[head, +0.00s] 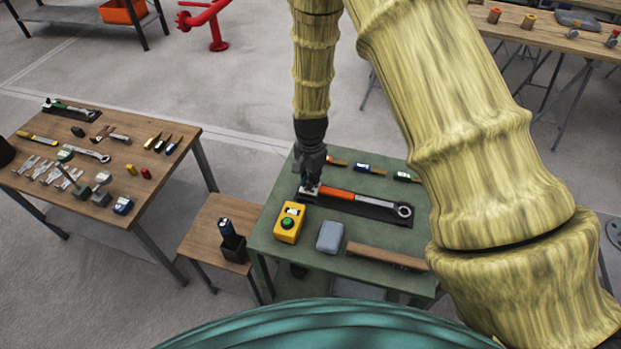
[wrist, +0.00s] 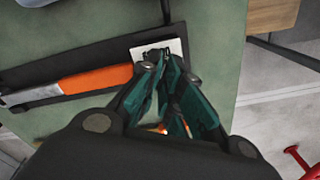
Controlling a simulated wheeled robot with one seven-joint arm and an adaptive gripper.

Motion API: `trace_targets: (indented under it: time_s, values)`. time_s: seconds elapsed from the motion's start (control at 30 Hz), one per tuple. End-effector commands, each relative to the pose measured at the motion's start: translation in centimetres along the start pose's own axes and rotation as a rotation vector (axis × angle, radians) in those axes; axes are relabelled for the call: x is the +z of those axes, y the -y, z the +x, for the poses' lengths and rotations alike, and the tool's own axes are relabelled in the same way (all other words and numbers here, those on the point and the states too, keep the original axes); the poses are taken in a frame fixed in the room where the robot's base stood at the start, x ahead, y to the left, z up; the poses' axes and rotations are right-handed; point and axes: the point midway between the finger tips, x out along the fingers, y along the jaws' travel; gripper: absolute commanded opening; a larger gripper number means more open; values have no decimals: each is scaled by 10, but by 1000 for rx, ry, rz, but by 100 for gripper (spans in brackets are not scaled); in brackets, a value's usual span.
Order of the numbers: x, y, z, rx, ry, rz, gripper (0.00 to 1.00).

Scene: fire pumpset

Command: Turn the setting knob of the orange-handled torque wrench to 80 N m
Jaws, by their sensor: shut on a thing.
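The torque wrench has an orange handle (head: 337,194) and a steel shaft with a ring head (head: 403,211). It lies on a dark mat (head: 373,209) on the green table. My gripper (head: 312,188) is at the left end of the handle, pointing down. In the wrist view the orange handle (wrist: 97,80) comes in from the left, and my gripper (wrist: 164,56) is shut at its end, over a small pale plate (wrist: 146,47). The fingers hide the setting knob, and its scale cannot be read.
The green table (head: 275,252) also holds a yellow box with a green button (head: 289,222), a grey case (head: 330,237) and a brown bar (head: 386,256). Several small tools lie behind the wrench. A small wooden table (head: 200,238) stands left, with a black holder (head: 234,248).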

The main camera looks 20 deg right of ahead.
Motion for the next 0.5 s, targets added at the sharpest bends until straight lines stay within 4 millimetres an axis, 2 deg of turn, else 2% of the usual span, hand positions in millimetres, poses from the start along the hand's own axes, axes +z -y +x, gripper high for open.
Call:
trace_targets:
  time_s: [0.47,0.5]
  values:
    - [0,0,0,1,1,16,0]
    - [0,0,0,1,1,16,9]
